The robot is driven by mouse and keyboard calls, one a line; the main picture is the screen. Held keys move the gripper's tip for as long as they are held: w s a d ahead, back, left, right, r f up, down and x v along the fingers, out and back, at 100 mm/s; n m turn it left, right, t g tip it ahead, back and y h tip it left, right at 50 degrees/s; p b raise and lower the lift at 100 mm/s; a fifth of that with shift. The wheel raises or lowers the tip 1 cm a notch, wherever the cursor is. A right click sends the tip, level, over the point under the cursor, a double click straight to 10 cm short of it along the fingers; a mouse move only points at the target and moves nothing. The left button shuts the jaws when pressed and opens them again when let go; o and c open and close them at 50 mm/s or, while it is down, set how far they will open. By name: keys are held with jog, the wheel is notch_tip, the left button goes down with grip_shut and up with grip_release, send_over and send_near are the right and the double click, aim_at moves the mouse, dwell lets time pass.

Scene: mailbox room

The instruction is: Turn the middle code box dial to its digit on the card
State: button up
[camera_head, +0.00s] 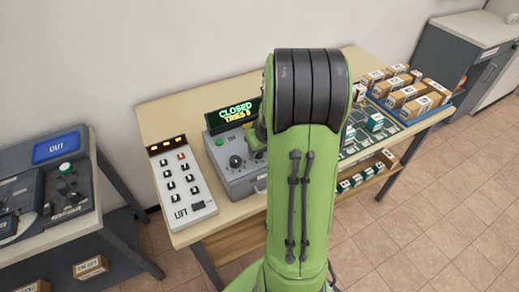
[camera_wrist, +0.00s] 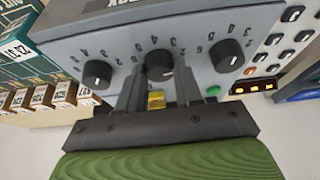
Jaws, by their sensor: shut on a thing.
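The grey code box (camera_head: 240,184) stands on the wooden table, with a display (camera_head: 232,114) behind it reading "CLOSED" and "TRIES 8". The wrist view shows three black dials in a row on the box. My gripper (camera_wrist: 160,75) is shut on the middle dial (camera_wrist: 158,62), one finger on each side of it. This dial has a white pointer mark, but I cannot tell its digit. The other dials (camera_wrist: 97,74) (camera_wrist: 227,56) stand free on either side. In the head view my arm hides the gripper and middle dial. I cannot make out the card.
A white lift keypad (camera_head: 183,185) lies left of the code box. Trays of small cartons (camera_head: 408,92) fill the table's right side. A grey console (camera_head: 60,200) with a blue "OUT" screen stands further left. The tiled floor (camera_head: 430,220) at right is clear.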

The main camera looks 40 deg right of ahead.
dwell(0.4)
jog(key=o, duration=1)
jog(key=p+v, duration=0.3)
jog(key=v, duration=1.2)
jog(key=shift+s+a+r, duration=0.1)
jog(key=shift+a+r, duration=0.05)
jog(key=shift+r, duration=0.25)
